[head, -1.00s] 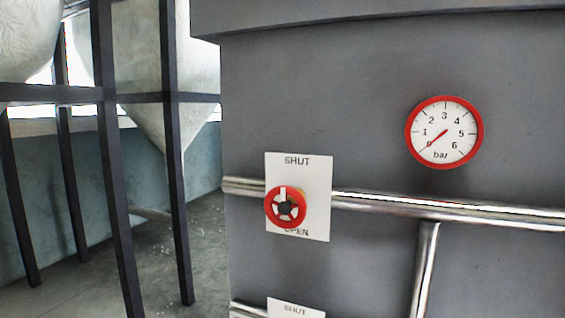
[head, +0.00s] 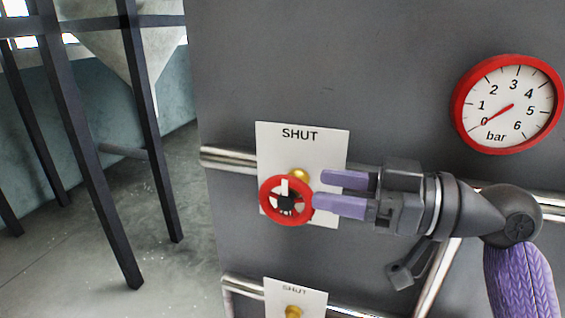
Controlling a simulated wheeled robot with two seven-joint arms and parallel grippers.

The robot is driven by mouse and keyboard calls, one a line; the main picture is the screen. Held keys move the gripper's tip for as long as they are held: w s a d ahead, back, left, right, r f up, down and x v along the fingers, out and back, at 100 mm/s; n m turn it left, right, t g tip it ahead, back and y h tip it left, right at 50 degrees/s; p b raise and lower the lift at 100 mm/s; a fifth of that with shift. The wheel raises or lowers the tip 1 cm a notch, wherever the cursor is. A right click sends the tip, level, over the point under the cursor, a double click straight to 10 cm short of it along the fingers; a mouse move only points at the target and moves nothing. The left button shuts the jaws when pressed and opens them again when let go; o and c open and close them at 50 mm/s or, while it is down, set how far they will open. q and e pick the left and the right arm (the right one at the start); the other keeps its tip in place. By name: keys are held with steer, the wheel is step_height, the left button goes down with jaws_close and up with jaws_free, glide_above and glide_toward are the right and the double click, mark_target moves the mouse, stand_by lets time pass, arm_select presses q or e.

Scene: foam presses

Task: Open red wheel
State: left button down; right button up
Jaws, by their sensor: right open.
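The red wheel (head: 287,201) is on a brass stem in front of a white plate (head: 273,147) on the grey cabinet, in the middle of the head view. The plate reads SHUT at the top; its lower lettering is hidden. The wheel's white mark points up, toward SHUT. My right gripper (head: 326,190) comes in from the right with its two purple fingers pointing left at the wheel. It is open, with the fingertips close to the wheel's right rim; I cannot tell whether they touch it. My left gripper is not in view.
A round gauge (head: 508,104) at upper right has its needle near 0 bar. Steel pipes (head: 229,158) run across the cabinet front. A second SHUT plate (head: 311,302) with a brass stem is below. Dark posts (head: 84,152) and a hopper stand at left.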

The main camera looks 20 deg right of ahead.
mark_target(307, 185)
steer(key=p+x, duration=0.1)
steer(key=x, duration=0.5)
steer(key=shift+w+d+f, duration=0.1)
steer(key=shift+d, duration=0.05)
jaws_close()
